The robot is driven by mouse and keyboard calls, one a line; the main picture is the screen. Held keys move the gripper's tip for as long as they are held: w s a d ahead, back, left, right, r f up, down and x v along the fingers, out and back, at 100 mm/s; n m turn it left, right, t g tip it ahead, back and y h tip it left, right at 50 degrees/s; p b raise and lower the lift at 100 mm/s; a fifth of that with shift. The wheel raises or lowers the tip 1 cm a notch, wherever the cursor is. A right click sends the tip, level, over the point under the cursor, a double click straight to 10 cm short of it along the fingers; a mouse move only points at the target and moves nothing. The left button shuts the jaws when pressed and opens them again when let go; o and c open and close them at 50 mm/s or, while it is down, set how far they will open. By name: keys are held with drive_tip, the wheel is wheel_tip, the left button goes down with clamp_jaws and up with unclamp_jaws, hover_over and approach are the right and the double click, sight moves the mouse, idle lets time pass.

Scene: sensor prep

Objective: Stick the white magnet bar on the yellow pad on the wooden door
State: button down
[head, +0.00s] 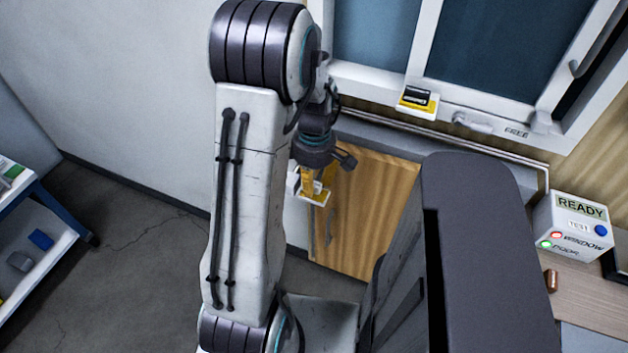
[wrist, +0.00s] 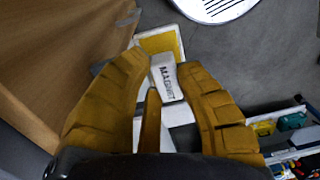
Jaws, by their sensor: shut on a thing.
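The white magnet bar (wrist: 167,82), marked MAGNET, lies between the two yellow-brown fingers of my gripper (wrist: 165,66) in the wrist view. My gripper is shut on it. A yellow pad (wrist: 161,42) with a white border shows just past the bar's far end; I cannot tell whether they touch. The wooden door (wrist: 60,65) fills the left of that view. In the head view my gripper (head: 308,180) is beside the left edge of the wooden door (head: 368,215), over the yellow pad (head: 317,197). The bar is not clear there.
A black piece sits on another yellow pad (head: 412,103) below the window. A box (head: 570,218) reading READY, with a red and a green light, stands on the right bench. A shelf (head: 35,250) is at far left.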

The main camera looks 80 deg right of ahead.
drive_tip(key=shift+f+b, duration=0.5)
drive_tip(key=shift+f, duration=0.05)
idle(0.6)
drive_tip(key=c, duration=1.5)
unclamp_jaws()
clamp_jaws()
